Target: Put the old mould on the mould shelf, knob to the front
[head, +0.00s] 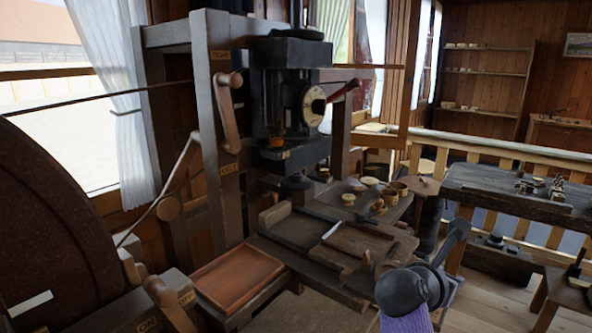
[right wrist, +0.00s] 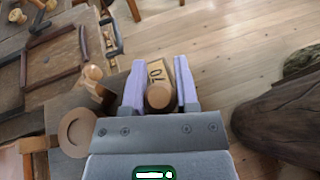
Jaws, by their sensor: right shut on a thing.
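My right gripper (right wrist: 160,82) is shut on a wooden mould (right wrist: 156,70) in the right wrist view. The mould is a pale block marked "70", between two lavender fingers, with a round brown knob on the side toward the wrist camera. It is held above the plank floor, clear of the bench. In the head view my right arm is at the lower right; its fingers and the mould cannot be made out there. My left gripper is not in view. Wall shelves (head: 485,71) with small pale pieces stand at the far right; I cannot tell whether these are the mould shelf.
A dark workbench (head: 330,262) with several small turned pieces stands under a black press (head: 290,90). A shallow wooden tray (head: 238,277) is at its left. Another bench (head: 520,205) is at the right, before a railing. A dark rounded thing (right wrist: 285,125) is right of my gripper.

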